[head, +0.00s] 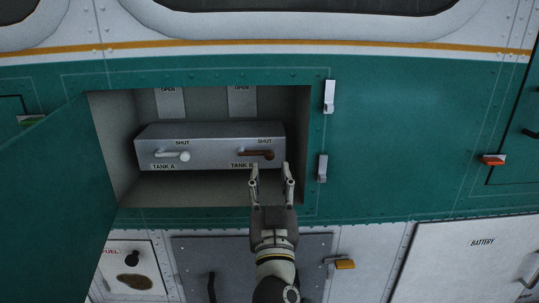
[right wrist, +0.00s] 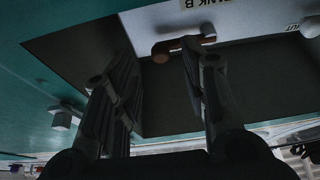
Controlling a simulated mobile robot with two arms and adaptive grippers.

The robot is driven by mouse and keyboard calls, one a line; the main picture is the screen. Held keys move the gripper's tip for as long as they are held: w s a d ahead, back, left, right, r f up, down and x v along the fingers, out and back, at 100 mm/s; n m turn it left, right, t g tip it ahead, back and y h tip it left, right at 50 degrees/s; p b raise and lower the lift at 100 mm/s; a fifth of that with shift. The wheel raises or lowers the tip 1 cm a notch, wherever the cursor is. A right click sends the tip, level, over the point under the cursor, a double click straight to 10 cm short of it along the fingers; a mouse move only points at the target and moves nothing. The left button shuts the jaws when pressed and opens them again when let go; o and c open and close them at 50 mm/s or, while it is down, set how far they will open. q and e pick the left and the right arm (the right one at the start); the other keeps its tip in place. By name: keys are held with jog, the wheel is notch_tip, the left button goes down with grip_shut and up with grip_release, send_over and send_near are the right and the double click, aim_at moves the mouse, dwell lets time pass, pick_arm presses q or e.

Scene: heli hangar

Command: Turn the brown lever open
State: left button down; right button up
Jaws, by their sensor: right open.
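The brown lever (head: 257,154) sits on the grey valve box (head: 210,133) inside an open recess, at the TANK B label. It lies sideways, near a SHUT label, with OPEN plates above the box. A white lever (head: 173,156) is at its left, at TANK A. My right gripper (head: 271,172) is open and empty, just below and in front of the brown lever. In the right wrist view the brown lever (right wrist: 163,50) shows beyond the open fingers (right wrist: 160,75), beside one fingertip; I cannot tell if they touch. My left gripper is not in view.
A green door (head: 55,190) hangs open at the left of the recess. Two latches (head: 329,96) (head: 322,168) stick out on its right edge. Below are a grey panel (head: 195,255), an orange-tipped latch (head: 344,264) and a BATTERY panel (head: 470,265).

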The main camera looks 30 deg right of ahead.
aim_at(270, 159)
jog(key=p+x, duration=0.1)
jog(key=x, duration=0.3)
jog(key=shift+s+p, duration=0.1)
jog(key=shift+p, duration=0.2)
jog(key=c, duration=0.5)
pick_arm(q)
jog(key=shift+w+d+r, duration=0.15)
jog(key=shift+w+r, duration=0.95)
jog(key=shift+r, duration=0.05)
pick_arm(e)
grip_shut()
